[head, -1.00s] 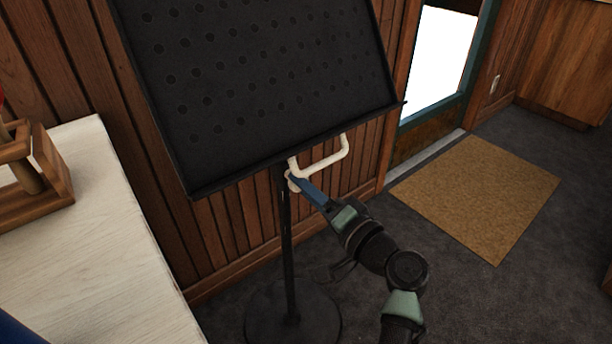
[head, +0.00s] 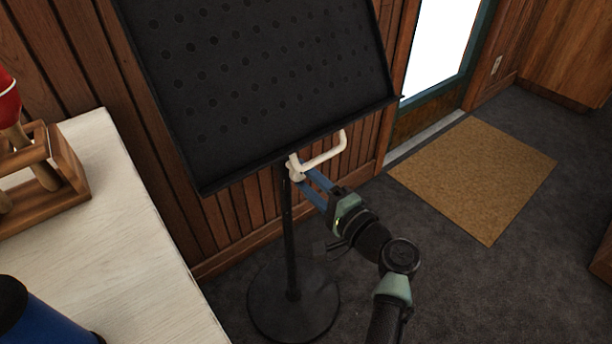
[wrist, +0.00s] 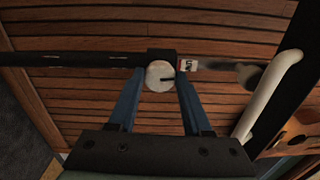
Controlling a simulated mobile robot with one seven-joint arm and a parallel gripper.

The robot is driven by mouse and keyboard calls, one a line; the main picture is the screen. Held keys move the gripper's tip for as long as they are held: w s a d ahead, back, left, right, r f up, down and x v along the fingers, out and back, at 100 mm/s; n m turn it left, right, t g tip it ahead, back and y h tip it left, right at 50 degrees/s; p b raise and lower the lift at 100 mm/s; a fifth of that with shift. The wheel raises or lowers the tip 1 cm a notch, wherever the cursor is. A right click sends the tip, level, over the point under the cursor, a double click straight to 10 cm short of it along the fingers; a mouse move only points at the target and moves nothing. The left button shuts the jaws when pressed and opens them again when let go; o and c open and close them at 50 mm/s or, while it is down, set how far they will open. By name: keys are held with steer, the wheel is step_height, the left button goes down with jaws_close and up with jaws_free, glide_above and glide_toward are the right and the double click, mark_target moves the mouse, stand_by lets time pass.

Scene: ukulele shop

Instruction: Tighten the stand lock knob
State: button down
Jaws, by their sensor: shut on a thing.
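The black music stand (head: 289,245) stands upright before the panelled wall, with its wide perforated desk (head: 260,80) tilted above. The cream lock knob (head: 296,172) is on the post just below the desk. In the wrist view its round pale face (wrist: 160,75), with a dark slot mark, shows between my blue fingertips. My gripper (head: 306,181) reaches in from the lower right and is shut on the knob; it also shows in the wrist view (wrist: 160,88). The fingertips partly hide the knob's sides.
A cream bent bar (head: 327,155) sticks out right beside the knob, close to my gripper. A pale wooden counter (head: 130,230) with a wooden rack (head: 65,165) and a blue object (head: 45,320) is at left. A tan mat (head: 475,175) lies on open carpet at right.

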steer(key=shift+f, duration=0.1)
steer(key=shift+c, duration=1.7)
jaws_free()
steer(key=shift+s, duration=0.1)
steer(key=p+v, duration=0.3)
steer(key=v, duration=1)
